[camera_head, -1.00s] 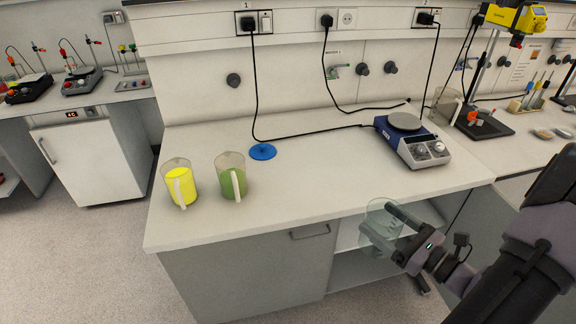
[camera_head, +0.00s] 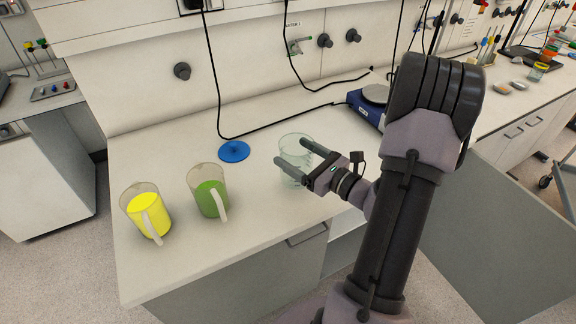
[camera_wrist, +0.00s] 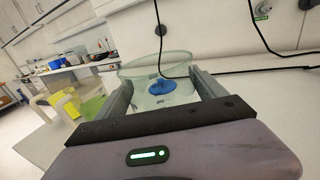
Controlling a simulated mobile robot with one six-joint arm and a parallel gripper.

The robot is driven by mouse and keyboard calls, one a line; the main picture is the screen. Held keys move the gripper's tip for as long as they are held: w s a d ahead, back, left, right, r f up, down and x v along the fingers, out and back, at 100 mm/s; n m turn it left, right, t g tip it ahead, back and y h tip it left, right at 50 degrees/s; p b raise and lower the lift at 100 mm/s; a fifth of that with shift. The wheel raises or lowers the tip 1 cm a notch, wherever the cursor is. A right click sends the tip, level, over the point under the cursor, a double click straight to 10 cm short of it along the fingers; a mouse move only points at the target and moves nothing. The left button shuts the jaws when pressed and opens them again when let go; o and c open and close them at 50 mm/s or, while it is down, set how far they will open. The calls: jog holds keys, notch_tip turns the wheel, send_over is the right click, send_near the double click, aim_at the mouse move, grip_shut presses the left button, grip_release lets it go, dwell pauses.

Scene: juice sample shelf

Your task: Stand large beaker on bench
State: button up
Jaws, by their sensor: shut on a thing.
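The large clear glass beaker (camera_head: 294,152) is between the fingers of my gripper (camera_head: 291,155), over the white bench (camera_head: 262,211) to the right of the green jug. My gripper is shut on it. In the wrist view the beaker (camera_wrist: 158,68) is upright between the two fingers (camera_wrist: 165,90), and the blue disc shows through its glass. It looks empty. Its base is partly hidden by my gripper, so I cannot tell whether it touches the bench.
A jug of green liquid (camera_head: 210,197) and a jug of yellow liquid (camera_head: 146,213) stand on the left of the bench. A blue disc (camera_head: 233,151) lies behind them. A blue hotplate (camera_head: 367,108) stands at the back right, with black cables along the wall.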

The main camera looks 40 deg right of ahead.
jog(key=shift+w+a+f, duration=0.1)
jog(key=shift+w+a, duration=0.15)
jog(key=shift+w, duration=0.6)
jog(key=shift+w+f, duration=0.2)
jog(key=shift+w, duration=0.05)
jog(key=shift+f+b, duration=0.95)
jog(key=shift+f, duration=0.6)
